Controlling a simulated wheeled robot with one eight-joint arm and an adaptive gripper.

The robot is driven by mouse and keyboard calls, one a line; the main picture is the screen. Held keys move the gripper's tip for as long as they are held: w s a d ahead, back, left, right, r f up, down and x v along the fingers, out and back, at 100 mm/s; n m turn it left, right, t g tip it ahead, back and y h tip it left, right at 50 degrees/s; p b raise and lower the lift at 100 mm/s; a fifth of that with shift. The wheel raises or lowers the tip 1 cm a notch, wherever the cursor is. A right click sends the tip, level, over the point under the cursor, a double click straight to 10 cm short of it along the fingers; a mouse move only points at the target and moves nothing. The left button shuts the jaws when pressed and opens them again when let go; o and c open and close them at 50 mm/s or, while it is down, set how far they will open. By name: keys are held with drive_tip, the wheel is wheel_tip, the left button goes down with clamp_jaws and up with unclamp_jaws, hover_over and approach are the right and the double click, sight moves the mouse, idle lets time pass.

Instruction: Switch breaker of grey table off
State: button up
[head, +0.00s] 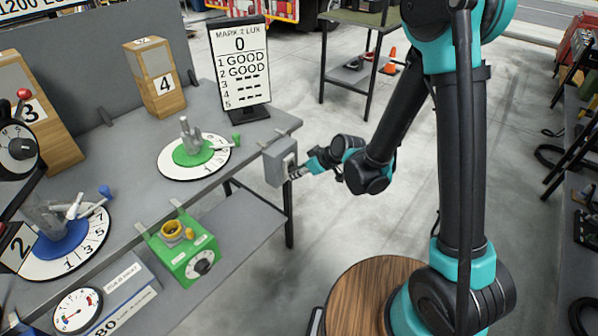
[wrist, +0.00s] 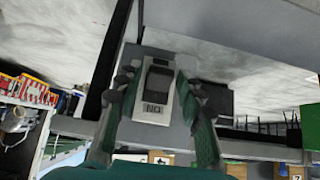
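The grey table (head: 120,150) fills the left of the head view. A grey breaker box (head: 275,165) is fixed at its right end. In the wrist view the breaker's light plate (wrist: 153,108) has a dark rocker switch (wrist: 157,83), with the word ON upside down at the plate's lower end. My gripper (head: 299,172) is at the breaker's face in the head view. In the wrist view my gripper (wrist: 155,88) is open, one finger on each side of the switch. Whether the fingertips touch the box cannot be told.
A score board (head: 240,70) stands at the table's back right. A green dial (head: 193,152) sits left of the breaker. A green box (head: 185,250) with a yellow ring hangs at the table's front edge. Open floor (head: 325,240) lies right of the table.

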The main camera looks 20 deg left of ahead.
drive_tip(key=shift+o, duration=0.4)
drive_tip(key=v, duration=1.2)
idle(0.4)
drive_tip(key=s+d+m+h, duration=0.2)
drive_tip(key=d+m, duration=0.2)
drive_tip(key=d, duration=0.6)
drive_tip(key=s+d+f+m+h, duration=0.1)
drive_tip(key=s+d+m+h, duration=0.2)
drive_tip(key=d, duration=0.8)
drive_tip(key=s+d+f+m+h, duration=0.1)
drive_tip(key=s+d+m+h, duration=0.2)
drive_tip(key=d+m, duration=0.3)
drive_tip(key=d, duration=0.5)
drive_tip(key=shift+d+f+t, duration=0.25)
drive_tip(key=shift+t, duration=0.15)
